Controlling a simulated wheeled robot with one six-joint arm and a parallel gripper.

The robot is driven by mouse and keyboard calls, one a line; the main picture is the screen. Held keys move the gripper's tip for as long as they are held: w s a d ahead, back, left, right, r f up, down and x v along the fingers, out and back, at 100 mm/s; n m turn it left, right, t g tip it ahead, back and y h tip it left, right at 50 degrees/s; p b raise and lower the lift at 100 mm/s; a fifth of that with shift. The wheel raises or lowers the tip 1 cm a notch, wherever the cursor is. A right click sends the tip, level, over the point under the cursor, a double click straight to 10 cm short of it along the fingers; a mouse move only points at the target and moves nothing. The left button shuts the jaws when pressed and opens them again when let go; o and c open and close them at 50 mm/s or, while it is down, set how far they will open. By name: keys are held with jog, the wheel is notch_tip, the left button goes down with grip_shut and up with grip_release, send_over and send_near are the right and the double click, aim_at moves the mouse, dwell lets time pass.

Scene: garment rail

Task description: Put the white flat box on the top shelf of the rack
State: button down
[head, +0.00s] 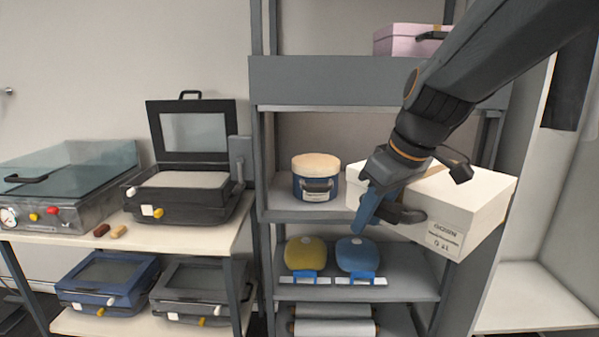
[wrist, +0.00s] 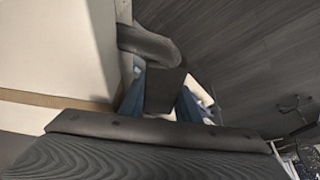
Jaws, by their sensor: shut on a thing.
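The white flat box (head: 465,205) is held in the air in front of the rack's right side, tilted, with a label on its near face. It fills the left of the wrist view (wrist: 50,50). My gripper (head: 382,212) is shut on the box at its near left side; the fingers partly hide that side. The rack (head: 262,160) is grey. Its top shelf (head: 335,80) has a tall grey front panel, and a pink box (head: 408,40) with a dark handle stands on it at the right. My arm hides part of that shelf's right end.
A blue tub with a tan lid (head: 316,178) stands on the shelf below. Yellow (head: 305,254) and blue (head: 357,254) rounded items sit lower. A table at left holds an open black case (head: 180,195). The top shelf's left part looks clear.

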jog(key=w+d+f+m+h, duration=0.1)
jog(key=w+d+f+m, duration=0.1)
jog(key=f, duration=0.6)
jog(key=w+d+f+m+h, duration=0.1)
jog(key=w+d+f+m, duration=0.15)
jog(key=f, duration=0.65)
jog(key=w+d+f+m+h, duration=0.1)
jog(key=w+d+f+m, duration=0.15)
jog(key=f, duration=0.55)
notch_tip(320, 180, down, 12)
jog(key=s+t, duration=0.1)
jog(key=s, duration=0.2)
jog(key=shift+a+r, duration=0.2)
jog(key=shift+a, duration=0.15)
